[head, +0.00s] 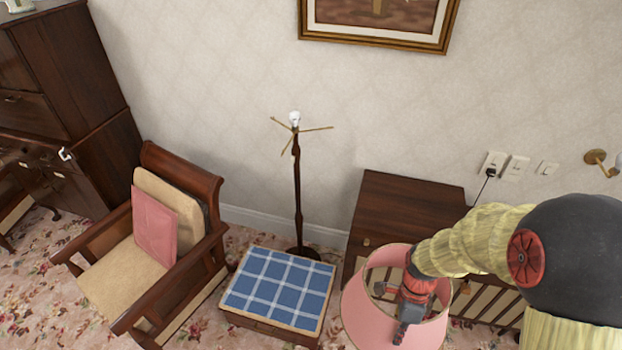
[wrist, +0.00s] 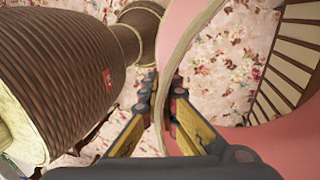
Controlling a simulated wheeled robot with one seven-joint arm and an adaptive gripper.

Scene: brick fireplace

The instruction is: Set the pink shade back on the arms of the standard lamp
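The standard lamp (head: 297,195) stands upright against the wall, with a bare bulb (head: 295,118) at its top. Thin brass arms (head: 316,129) spread out just below the bulb and carry nothing. The pink shade (head: 376,325) is at the lower right of the head view, to the right of the lamp and well below its arms. My gripper (head: 408,318) reaches in over the shade's open top. In the wrist view, its fingers (wrist: 160,98) lie on either side of the shade's wall (wrist: 177,28), closed on it near the rim. The shade's far side is partly hidden.
A stool with a blue checked top (head: 279,290) stands in front of the lamp. A wooden armchair (head: 160,245) is at left. A dark wooden cabinet (head: 405,200) stands right of the lamp, behind the shade. A framed picture (head: 380,38) hangs above.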

